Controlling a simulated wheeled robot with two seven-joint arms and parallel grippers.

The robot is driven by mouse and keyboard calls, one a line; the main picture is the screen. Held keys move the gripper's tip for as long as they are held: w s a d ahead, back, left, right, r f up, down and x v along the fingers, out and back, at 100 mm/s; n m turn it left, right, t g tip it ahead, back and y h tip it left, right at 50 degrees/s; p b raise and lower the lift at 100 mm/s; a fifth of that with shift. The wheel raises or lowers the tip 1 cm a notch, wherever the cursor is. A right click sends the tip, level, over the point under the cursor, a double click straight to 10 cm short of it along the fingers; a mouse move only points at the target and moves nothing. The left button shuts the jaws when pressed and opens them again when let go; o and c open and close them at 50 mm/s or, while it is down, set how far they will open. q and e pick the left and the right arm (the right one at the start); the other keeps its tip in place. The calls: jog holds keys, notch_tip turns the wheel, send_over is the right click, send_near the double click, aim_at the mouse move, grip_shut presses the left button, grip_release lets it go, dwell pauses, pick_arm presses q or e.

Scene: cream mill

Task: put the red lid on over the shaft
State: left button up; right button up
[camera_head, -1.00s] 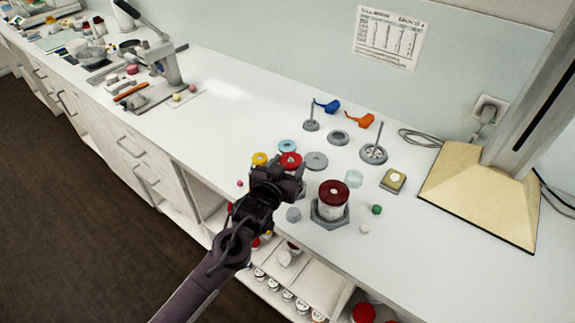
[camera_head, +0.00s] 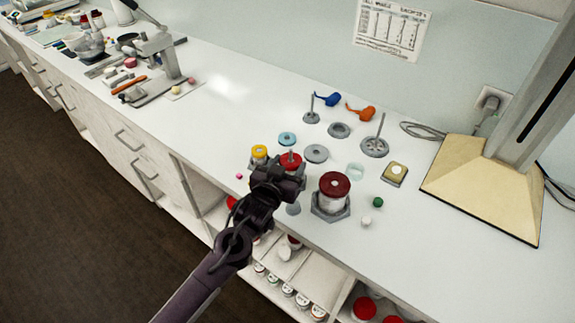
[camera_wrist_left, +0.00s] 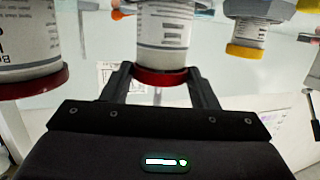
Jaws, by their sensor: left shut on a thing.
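The red lid (camera_head: 290,160) is between the fingers of my left gripper (camera_head: 283,175), which is shut on it. In the left wrist view, where the scene appears upside down, the red lid (camera_wrist_left: 161,78) sits at the mouth of a white labelled jar (camera_wrist_left: 164,35), with the fingertips (camera_wrist_left: 160,86) on both sides. A thin shaft (camera_wrist_left: 157,97) sticks out through the lid's middle. I cannot tell whether the lid is fully flush on the jar. My gripper hides most of this jar in the head view. My right gripper is not in view.
A dark-red-lidded jar (camera_head: 334,185) in a grey hex base stands close to the right. A yellow-lidded jar (camera_head: 259,151) stands close to the left.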

pick_arm(q)
jog(key=shift+s+f, duration=0.1)
jog(key=shift+f, duration=0.3)
dwell(0.4)
jog(key=o, duration=1.5)
jog(key=shift+r, duration=0.1)
jog(key=shift+p+v, duration=1)
jog(key=shift+v, duration=0.3)
jog(key=shift+p+v, duration=1.45)
jog(key=shift+v, duration=0.55)
jog(key=shift+s+a+r+p, duration=0.15)
jog(key=shift+s+a+p, duration=0.15)
jog(key=shift+s, duration=0.25)
